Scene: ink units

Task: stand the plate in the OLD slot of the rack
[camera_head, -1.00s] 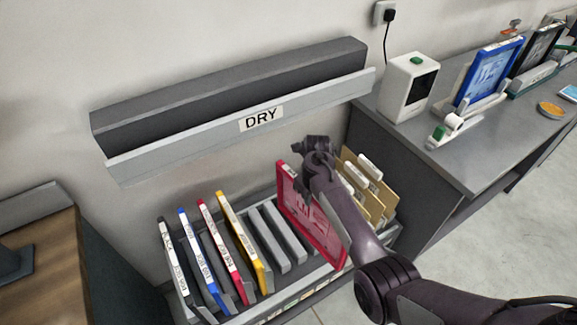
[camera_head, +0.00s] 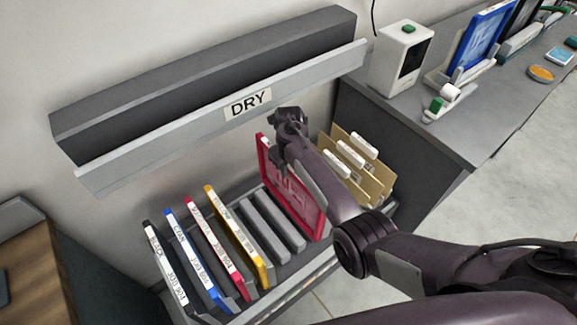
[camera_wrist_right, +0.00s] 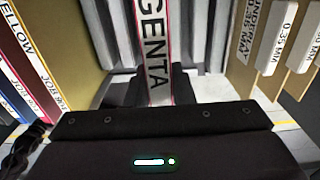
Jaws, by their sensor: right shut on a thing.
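The plate is magenta-red (camera_head: 292,192) and stands upright at the right part of the rack (camera_head: 318,262), between the empty grey slots (camera_head: 272,222) and the tan cards. My right gripper (camera_head: 284,150) is shut on its upper edge. In the right wrist view, the plate's white label edge (camera_wrist_right: 155,45), reading "GENTA", runs down between the jaws (camera_wrist_right: 155,92). The plate's lower edge is hidden, so I cannot tell whether it is seated. No OLD label is readable. My left gripper is not in view.
Black, cyan, red and yellow labelled plates (camera_head: 230,238) fill the rack's left side. Tan divider cards (camera_head: 358,165) stand close to the right of the held plate. A grey DRY trough (camera_head: 215,125) hangs on the wall behind. A grey counter (camera_head: 430,130) lies to the right.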

